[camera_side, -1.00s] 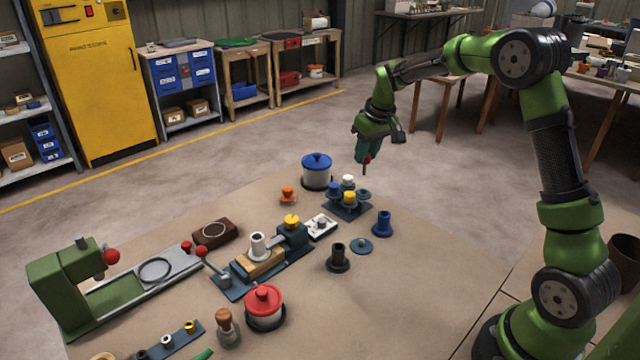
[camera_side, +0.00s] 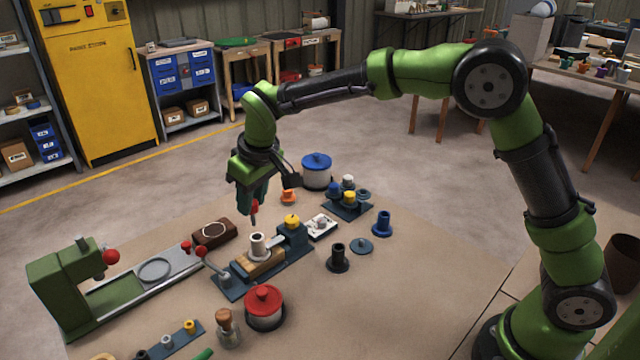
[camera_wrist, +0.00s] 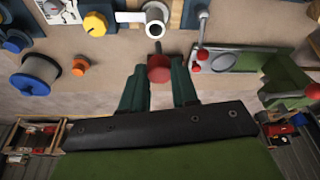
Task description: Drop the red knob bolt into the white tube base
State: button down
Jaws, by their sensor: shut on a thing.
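My gripper (camera_side: 253,207) is shut on the red knob bolt (camera_side: 255,209), with the bolt's dark shank pointing down. The white tube base (camera_side: 258,246) stands upright on a wooden block in the blue-grey fixture (camera_side: 228,286). In the side view the bolt is above the tube base and slightly to its left, apart from it. In the wrist view the red knob (camera_wrist: 159,68) sits between my two green fingers, and its shank points toward the white tube's open mouth (camera_wrist: 155,29). The gap between shank tip and tube is hard to judge.
A lever with a red ball (camera_side: 201,251) rises left of the tube. A yellow knob (camera_side: 292,221) sits on the fixture's right end. A red-lidded pot (camera_side: 264,306) stands in front, a blue-lidded pot (camera_side: 317,171) behind. A green press (camera_side: 72,290) is at the left.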

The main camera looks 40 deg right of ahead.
jog(key=shift+d+f, duration=0.15)
jog(key=shift+f, duration=2.75)
jog(key=shift+f, duration=0.55)
jog(key=c, duration=1.1)
grip_release()
jog(key=shift+v, duration=5.5)
jog(key=s+d+r+m+t, duration=0.1)
jog(key=s+d, duration=0.3)
jog(key=s, duration=0.4)
jog(key=s+d+r+m+t+y, duration=0.1)
jog(key=s+d+r+m, duration=0.1)
jog(key=s, duration=0.6)
jog(key=s+d+r+m+t, duration=0.1)
jog(key=s+d+m+t, duration=0.1)
jog(key=s+d, duration=0.5)
jog(key=shift+s+r+m, duration=0.35)
jog(key=shift+s+m, duration=0.2)
jog(key=shift+m, duration=0.25)
